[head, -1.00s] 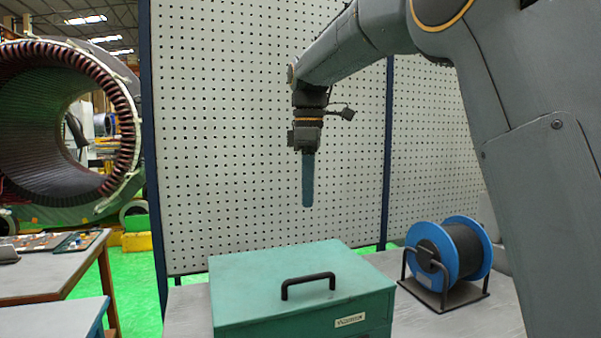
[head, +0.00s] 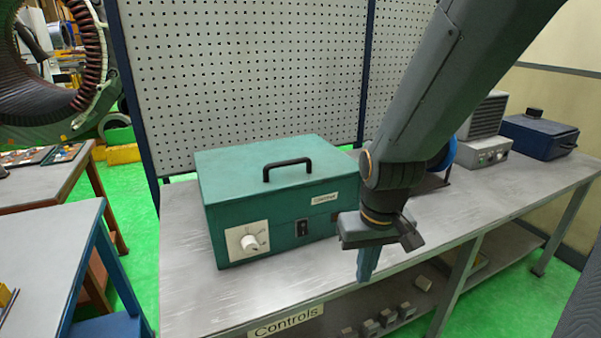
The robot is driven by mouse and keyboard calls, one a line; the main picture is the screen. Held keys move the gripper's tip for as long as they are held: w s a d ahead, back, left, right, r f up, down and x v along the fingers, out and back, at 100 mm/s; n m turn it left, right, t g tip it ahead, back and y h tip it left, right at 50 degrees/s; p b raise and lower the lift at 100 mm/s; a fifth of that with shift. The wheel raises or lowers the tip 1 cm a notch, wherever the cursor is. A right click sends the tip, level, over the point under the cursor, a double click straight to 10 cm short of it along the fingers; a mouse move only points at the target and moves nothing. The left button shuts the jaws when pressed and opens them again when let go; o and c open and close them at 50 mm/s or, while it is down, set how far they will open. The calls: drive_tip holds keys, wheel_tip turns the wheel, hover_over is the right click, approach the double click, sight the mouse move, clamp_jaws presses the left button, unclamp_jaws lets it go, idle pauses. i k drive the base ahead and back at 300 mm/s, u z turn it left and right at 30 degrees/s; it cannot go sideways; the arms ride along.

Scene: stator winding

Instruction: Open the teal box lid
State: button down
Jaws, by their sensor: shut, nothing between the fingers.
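The teal box (head: 270,236) stands on the grey bench, left of the middle of the head view. Its lid (head: 235,167) is closed, with a black handle (head: 288,164) on top. A white plate with a knob and a black switch are on its front face. My gripper (head: 366,272) points down, to the right of the box and in front of it, near the bench's front edge. Its fingers are together and empty. It is apart from the box and the handle.
The bench (head: 300,296) is clear in front of the box. A blue spool (head: 447,154) is mostly hidden behind my arm. A grey device (head: 486,150) and a dark blue box (head: 540,134) stand farther right. A pegboard (head: 240,75) rises behind.

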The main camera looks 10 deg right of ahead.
sight(235, 174)
drive_tip(key=k, duration=0.3)
drive_tip(key=z, duration=1.7)
drive_tip(key=i, duration=1)
drive_tip(key=u, duration=1.8)
